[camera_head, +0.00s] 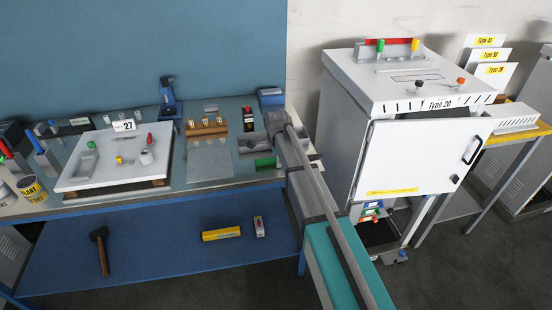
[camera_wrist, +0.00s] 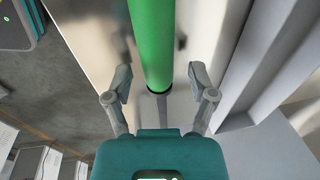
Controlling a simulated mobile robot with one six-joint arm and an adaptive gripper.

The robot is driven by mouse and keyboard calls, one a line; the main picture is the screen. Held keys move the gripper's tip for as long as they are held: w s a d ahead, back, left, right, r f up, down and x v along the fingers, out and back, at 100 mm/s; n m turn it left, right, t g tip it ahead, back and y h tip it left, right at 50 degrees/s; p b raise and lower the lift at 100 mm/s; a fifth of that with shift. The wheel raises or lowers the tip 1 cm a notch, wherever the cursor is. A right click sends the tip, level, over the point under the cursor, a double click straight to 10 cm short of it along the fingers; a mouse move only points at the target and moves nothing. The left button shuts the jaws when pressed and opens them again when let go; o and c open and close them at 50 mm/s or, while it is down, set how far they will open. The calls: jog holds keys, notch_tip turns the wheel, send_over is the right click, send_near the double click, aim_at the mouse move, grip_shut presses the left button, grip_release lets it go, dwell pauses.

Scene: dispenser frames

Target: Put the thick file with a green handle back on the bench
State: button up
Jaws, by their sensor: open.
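The file's thick green handle (camera_wrist: 152,40) runs down the middle of the wrist view, with a short dark shaft below it. My gripper (camera_wrist: 162,78) is open, with one finger on each side of the file near the handle's lower end. No firm grip shows. In the head view the green handle (camera_head: 265,161) shows at the right end of the bench (camera_head: 215,172), beside my arm. The handle appears to lie on or just above the bench top; I cannot tell which. The rest of the file is hidden by my gripper and arm.
A grey tray (camera_head: 252,145) and a grey plate (camera_head: 209,160) lie close to the left of my arm. A white board (camera_head: 100,172) marked 27 stands farther left. A white cabinet (camera_head: 405,155) marked Type 20 stands right of my arm.

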notch_tip(320, 180, up, 12)
jog(key=s+p, duration=0.2)
jog(key=p, duration=0.9)
jog(key=shift+f, duration=0.15)
jog(key=shift+d, duration=0.1)
dwell(0.6)
jog(key=s+d+n+g, duration=0.2)
jog(key=s+d+n, duration=1.2)
jog(key=s+d, duration=0.8)
jog(key=shift+s+d+f+n, duration=0.15)
jog(key=shift+s+d+n, duration=0.2)
jog(key=shift+s, duration=0.6)
